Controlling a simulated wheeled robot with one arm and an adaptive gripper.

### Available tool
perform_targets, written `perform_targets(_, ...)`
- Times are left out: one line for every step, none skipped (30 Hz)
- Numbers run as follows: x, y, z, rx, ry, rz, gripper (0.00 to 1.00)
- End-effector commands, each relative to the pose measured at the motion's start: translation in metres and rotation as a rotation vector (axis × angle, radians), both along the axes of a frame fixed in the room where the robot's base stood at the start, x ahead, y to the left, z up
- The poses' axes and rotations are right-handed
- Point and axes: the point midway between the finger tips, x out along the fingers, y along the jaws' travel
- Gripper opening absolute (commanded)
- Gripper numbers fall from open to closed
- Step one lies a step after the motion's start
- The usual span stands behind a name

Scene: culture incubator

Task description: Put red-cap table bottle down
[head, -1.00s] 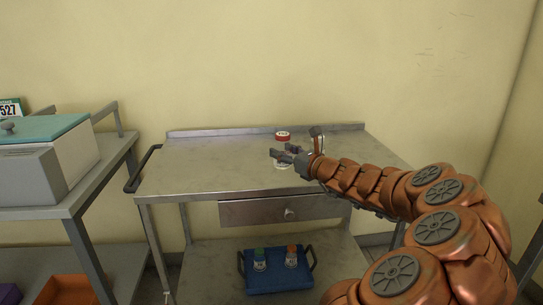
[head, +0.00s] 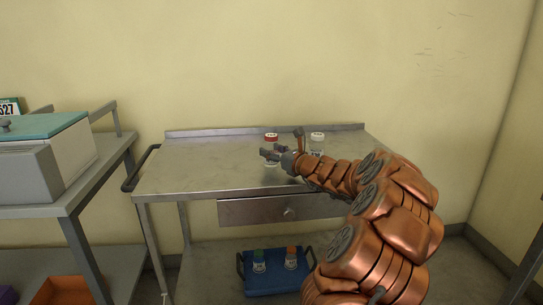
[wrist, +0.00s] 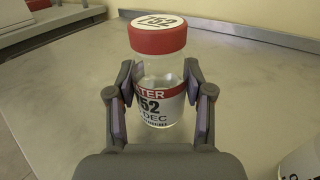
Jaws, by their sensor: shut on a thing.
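The red-cap bottle (wrist: 158,70) is clear, with a red and white label, and stands upright between my fingers. Its red cap carries the number 752. My gripper (wrist: 158,98) is shut on the bottle's body, one finger on each side. In the head view my gripper (head: 268,154) hides part of the body. The base is at or very near the table top; I cannot tell whether it touches.
A white-cap bottle (head: 317,139) stands to the right, behind my arm; part of a bottle (wrist: 302,160) shows at the wrist view's lower right. A blue tray (head: 280,283) with two bottles is on the lower shelf. The table's left side is clear.

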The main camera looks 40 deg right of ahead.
Motion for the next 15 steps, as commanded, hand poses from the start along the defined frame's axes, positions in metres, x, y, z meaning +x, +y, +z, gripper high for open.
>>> perform_targets(-0.0004,-0.0003,-0.0033,0.000,-0.001,-0.001,0.14)
perform_targets(-0.0005,-0.0004,-0.0030,-0.001,-0.002,-0.001,0.14)
perform_targets(-0.0005,-0.0004,-0.0023,-0.001,-0.002,-0.001,0.14)
perform_targets(-0.0005,-0.0004,-0.0017,-0.001,-0.003,-0.001,0.14)
perform_targets(-0.0005,-0.0005,-0.0015,-0.001,-0.003,-0.001,0.14)
perform_targets(-0.0005,-0.0006,-0.0015,-0.001,-0.003,-0.001,0.14)
perform_targets(-0.0005,-0.0006,-0.0015,-0.001,-0.003,-0.001,0.14)
perform_targets(-0.0005,-0.0005,-0.0016,-0.001,-0.003,-0.001,0.14)
perform_targets(-0.0004,-0.0005,-0.0023,-0.001,-0.002,-0.001,0.14)
perform_targets(-0.0004,-0.0004,-0.0031,-0.001,-0.002,-0.001,0.14)
perform_targets(-0.0003,-0.0004,-0.0040,-0.001,-0.002,-0.001,0.14)
perform_targets(-0.0003,-0.0003,-0.0050,-0.001,-0.002,-0.001,0.14)
perform_targets(-0.0004,-0.0004,-0.0046,-0.002,-0.001,-0.001,0.55)
perform_targets(-0.0004,-0.0004,-0.0045,-0.002,-0.001,-0.001,0.58)
perform_targets(-0.0004,-0.0005,-0.0044,-0.002,-0.001,-0.001,0.62)
